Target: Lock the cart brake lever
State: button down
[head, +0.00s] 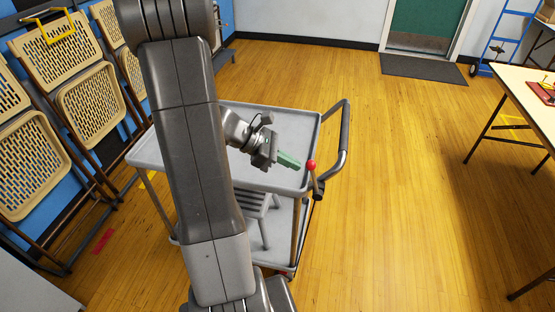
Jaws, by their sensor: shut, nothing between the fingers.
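The grey cart (258,113) stands in front of me, with a flat top tray, a lower shelf and a dark push handle (343,140) on its right side. The brake lever (311,167) has a red ball knob and stands upright at the cart's near right corner. My gripper (297,164) has green fingers that are shut and empty. The fingertips point right, just left of the red knob; I cannot tell whether they touch it. My arm hides the left middle of the cart.
Folded tan chairs (90,105) lean along the left wall. A table (530,95) with a red item on it stands at the right. A blue hand truck (505,40) and a dark doormat (424,68) are at the back. The wooden floor right of the cart is clear.

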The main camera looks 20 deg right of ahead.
jog(key=shift+s+d+r, duration=0.1)
jog(key=shift+d, duration=0.2)
jog(key=s+d+t+y+p, duration=0.1)
jog(key=s+d+y+p, duration=0.2)
jog(key=d, duration=0.4)
jog(key=s+d+f+t+y+p, duration=0.1)
jog(key=s+d+t+y+p, duration=0.1)
jog(key=s+d, duration=0.4)
jog(key=shift+d+f+t+y+p, duration=0.3)
jog(key=shift+d+y+p, duration=0.3)
jog(key=shift+d+p, duration=0.35)
jog(key=shift+r, duration=0.1)
dwell(0.5)
